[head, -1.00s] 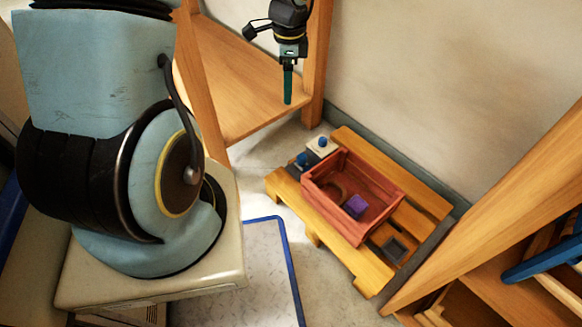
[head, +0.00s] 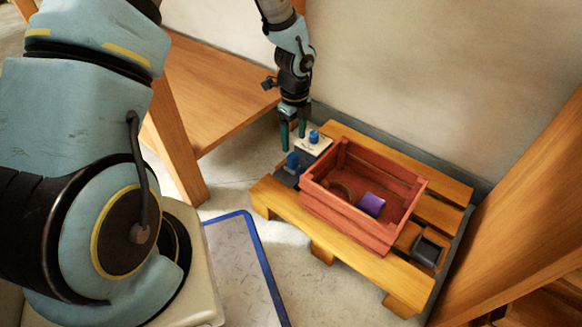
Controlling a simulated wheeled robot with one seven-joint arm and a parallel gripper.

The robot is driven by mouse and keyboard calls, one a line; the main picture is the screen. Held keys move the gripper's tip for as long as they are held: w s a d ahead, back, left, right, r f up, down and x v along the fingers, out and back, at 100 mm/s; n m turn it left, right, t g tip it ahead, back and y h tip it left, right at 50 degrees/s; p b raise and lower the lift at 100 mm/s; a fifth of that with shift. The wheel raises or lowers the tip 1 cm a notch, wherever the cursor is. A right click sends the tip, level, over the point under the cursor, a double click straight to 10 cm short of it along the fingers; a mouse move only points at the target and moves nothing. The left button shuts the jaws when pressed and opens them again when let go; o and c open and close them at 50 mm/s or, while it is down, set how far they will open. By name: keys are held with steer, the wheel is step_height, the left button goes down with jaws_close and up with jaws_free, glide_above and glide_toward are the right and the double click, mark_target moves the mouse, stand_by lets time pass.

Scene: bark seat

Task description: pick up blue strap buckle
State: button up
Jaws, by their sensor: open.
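A small blue piece (head: 292,160) sits on a dark block at the left end of the wooden pallet. A second blue piece, rounded and knob-like (head: 314,136), stands on a white block just behind it. They are too small to tell surely which is the strap buckle. My gripper (head: 293,140) points down with its two green fingers apart and nothing between them. Its fingertips appear close above the front blue piece and left of the rear one. Whether they touch anything cannot be told.
A red-brown crate (head: 345,215) holding a purple block (head: 371,204) and a brownish ring-like thing stands on the pallet (head: 283,205), right of the blue pieces. A dark square tray (head: 428,250) lies at the right. The wall is close behind; a wooden shelf (head: 215,95) stands left.

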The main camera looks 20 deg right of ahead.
mark_target(292, 155)
steer(key=f+b, duration=0.2)
steer(key=f, duration=0.2)
steer(key=f+b, duration=0.2)
steer(key=f, duration=0.1)
steer(key=shift+w+a+f+b, duration=0.1)
steer(key=shift+w+f+b, duration=0.1)
steer(key=shift+f+b, duration=0.2)
steer(key=shift+r, duration=0.1)
jaws_close()
stand_by(0.3)
